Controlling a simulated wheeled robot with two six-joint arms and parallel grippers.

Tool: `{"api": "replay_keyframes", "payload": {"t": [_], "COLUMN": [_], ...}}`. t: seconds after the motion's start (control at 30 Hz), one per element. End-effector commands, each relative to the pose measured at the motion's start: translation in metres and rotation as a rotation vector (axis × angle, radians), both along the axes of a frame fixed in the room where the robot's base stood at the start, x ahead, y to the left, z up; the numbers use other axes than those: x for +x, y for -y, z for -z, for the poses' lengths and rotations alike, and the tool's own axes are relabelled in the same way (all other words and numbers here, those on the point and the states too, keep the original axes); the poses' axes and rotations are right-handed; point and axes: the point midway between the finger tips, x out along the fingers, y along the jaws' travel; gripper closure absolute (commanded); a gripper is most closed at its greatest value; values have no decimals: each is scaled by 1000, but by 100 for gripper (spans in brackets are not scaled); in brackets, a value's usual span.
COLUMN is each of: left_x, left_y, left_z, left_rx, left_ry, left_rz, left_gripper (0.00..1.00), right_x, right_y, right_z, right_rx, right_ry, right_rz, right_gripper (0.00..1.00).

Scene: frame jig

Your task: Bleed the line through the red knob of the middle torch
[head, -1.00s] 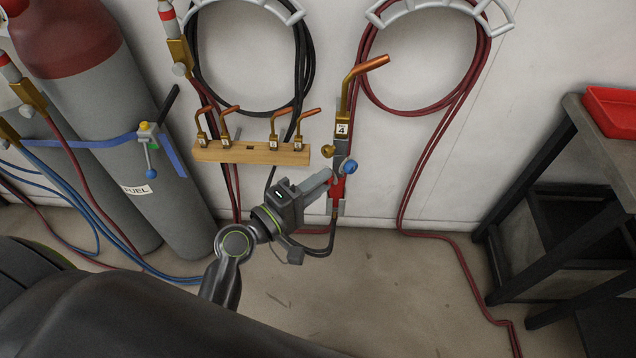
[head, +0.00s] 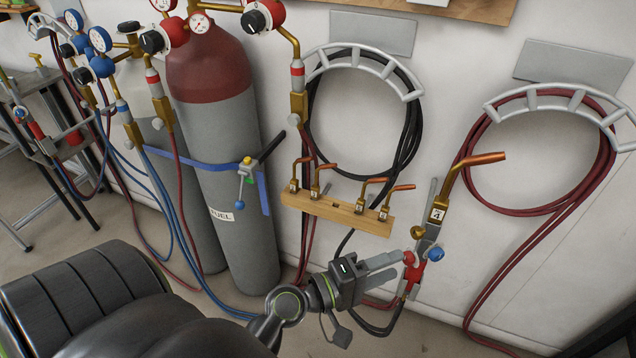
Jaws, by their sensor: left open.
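A torch (head: 438,214) with a brass neck, a copper tip and a "4" tag hangs upright, slightly tilted, at the wall right of centre. Its handle carries a red knob (head: 408,258), a blue knob (head: 436,254) and a brass knob (head: 418,232). My left gripper (head: 398,264) is open, its fingers reaching from the left to the red knob. I cannot tell whether they touch it or are around it. Another torch-like tool with red and blue parts (head: 37,130) is on a stand at the far left. My right gripper is not in view.
A wooden rack (head: 338,213) with several small tips is on the wall above my left gripper. The grey and red cylinder (head: 225,140) stands left of it, with a blue strap. Dark and red hoses hang coiled on wall hooks (head: 365,65).

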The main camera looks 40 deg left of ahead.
Motion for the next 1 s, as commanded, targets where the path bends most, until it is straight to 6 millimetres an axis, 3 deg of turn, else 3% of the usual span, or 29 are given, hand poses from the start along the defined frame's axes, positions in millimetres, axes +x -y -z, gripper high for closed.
{"api": "replay_keyframes", "payload": {"t": [0.2,0.5,0.7,1.0], "left_x": [-45,-92,-114,-128], "left_y": [-24,-49,-61,-69], "left_z": [6,5,5,1], "left_rx": [7,6,5,2], "left_ry": [-3,-4,-2,0], "left_rz": [1,3,4,2], "left_gripper": [54,54,54,54], "right_x": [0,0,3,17], "right_y": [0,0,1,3], "right_z": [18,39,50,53], "right_rx": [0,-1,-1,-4], "right_ry": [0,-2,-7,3], "right_rz": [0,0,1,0], "right_gripper": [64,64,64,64]}}
